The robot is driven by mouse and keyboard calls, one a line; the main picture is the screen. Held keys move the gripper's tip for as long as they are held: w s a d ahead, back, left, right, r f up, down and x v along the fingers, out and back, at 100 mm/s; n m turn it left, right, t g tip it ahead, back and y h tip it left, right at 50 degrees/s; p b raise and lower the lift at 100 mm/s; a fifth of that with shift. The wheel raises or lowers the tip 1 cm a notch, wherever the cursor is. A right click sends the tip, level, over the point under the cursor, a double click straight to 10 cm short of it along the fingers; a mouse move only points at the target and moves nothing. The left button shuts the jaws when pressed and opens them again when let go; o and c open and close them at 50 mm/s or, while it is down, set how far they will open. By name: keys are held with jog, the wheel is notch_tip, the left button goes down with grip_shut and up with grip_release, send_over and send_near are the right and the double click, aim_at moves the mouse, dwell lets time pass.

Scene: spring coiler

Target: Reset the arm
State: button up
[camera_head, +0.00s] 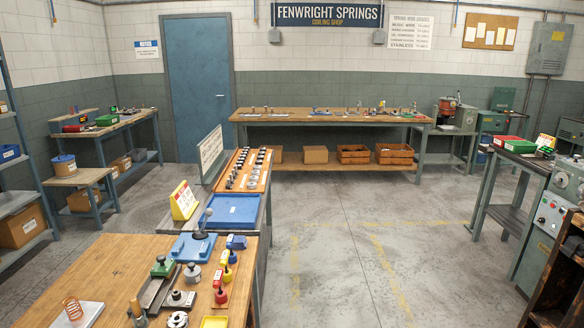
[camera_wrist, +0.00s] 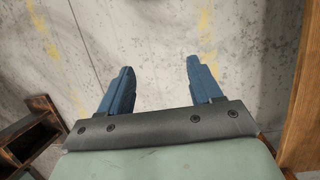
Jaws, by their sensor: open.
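My gripper (camera_wrist: 159,82) shows in the wrist view with its two blue fingers spread wide apart. Nothing is between the fingers. They point over the grey concrete floor (camera_wrist: 150,35), with worn yellow marks on it. My gripper and arm do not show in the head view.
A wooden bench (camera_head: 75,268) at the lower left holds a copper spring (camera_head: 72,308) and several tools. A blue tray (camera_head: 232,210) lies behind it. A long bench (camera_head: 330,116) stands at the back. A machine (camera_head: 553,212) stands at right. The middle floor (camera_head: 365,215) is clear.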

jog(key=s+d+g, duration=0.1)
jog(key=s+g, duration=0.2)
jog(key=s, duration=1.4)
jog(key=shift+s+d+f+n+y, duration=0.15)
jog(key=shift+s+d+n+y, duration=0.05)
jog(key=shift+s+n+y, duration=0.15)
